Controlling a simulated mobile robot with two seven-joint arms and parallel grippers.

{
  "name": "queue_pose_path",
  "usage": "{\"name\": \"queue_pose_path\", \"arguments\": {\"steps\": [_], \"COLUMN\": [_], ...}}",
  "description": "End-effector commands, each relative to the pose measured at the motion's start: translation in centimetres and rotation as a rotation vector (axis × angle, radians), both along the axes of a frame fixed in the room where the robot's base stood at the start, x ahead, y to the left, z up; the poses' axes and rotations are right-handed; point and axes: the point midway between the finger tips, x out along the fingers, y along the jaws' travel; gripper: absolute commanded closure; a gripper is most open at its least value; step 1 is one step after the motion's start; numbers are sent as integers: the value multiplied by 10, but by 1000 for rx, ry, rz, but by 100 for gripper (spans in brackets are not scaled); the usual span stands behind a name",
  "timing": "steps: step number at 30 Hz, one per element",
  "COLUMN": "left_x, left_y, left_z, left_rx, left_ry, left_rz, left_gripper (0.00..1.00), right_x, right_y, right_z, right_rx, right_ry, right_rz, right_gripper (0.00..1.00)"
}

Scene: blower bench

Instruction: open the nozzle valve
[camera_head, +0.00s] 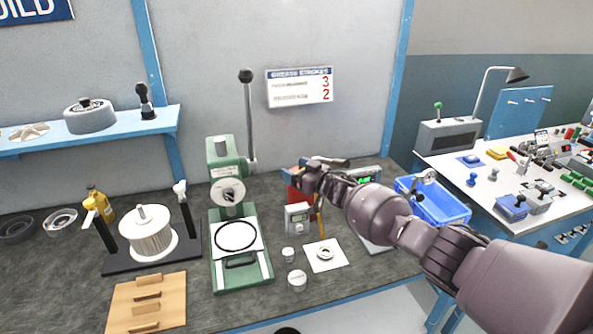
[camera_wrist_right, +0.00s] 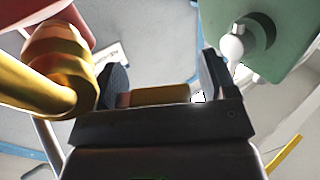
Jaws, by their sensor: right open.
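My right gripper (camera_head: 312,172) is over the bench, right of the green press, and hides part of what is behind it. In the right wrist view my gripper (camera_wrist_right: 162,80) has its two dark fingers apart. A brass-coloured curved fitting (camera_wrist_right: 62,75) is close on the left there, with a red body (camera_wrist_right: 60,18) beside it. A short brass-coloured bar (camera_wrist_right: 160,95) shows between the fingers; I cannot tell whether they touch it. In the head view a red part (camera_head: 294,203) shows below the gripper. I cannot clearly tell which part is the nozzle valve. My left gripper is not in view.
The green press (camera_head: 234,215) with its tall lever (camera_head: 249,120) stands close left of the gripper; its green body (camera_wrist_right: 270,35) shows at wrist-view right.

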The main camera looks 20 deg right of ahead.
Motion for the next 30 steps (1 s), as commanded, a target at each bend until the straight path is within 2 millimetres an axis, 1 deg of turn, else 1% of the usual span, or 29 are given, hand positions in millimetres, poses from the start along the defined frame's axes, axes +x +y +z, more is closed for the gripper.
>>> {"name": "queue_pose_path", "arguments": {"steps": [4,8,12,24,30], "left_x": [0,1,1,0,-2], "left_y": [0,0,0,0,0], "left_z": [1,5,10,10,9], "left_rx": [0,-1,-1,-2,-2], "left_ry": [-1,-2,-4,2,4], "left_rz": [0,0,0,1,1], "left_gripper": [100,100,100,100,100], "right_x": [-2,-10,-25,-72,-86], "right_y": [-2,-8,-17,-48,-58], "right_z": [0,0,1,-1,0], "right_rx": [0,-1,-1,-1,-1], "right_ry": [0,1,1,1,-1], "right_rz": [0,-1,0,0,0], "right_gripper": [22,22,22,22,22]}}
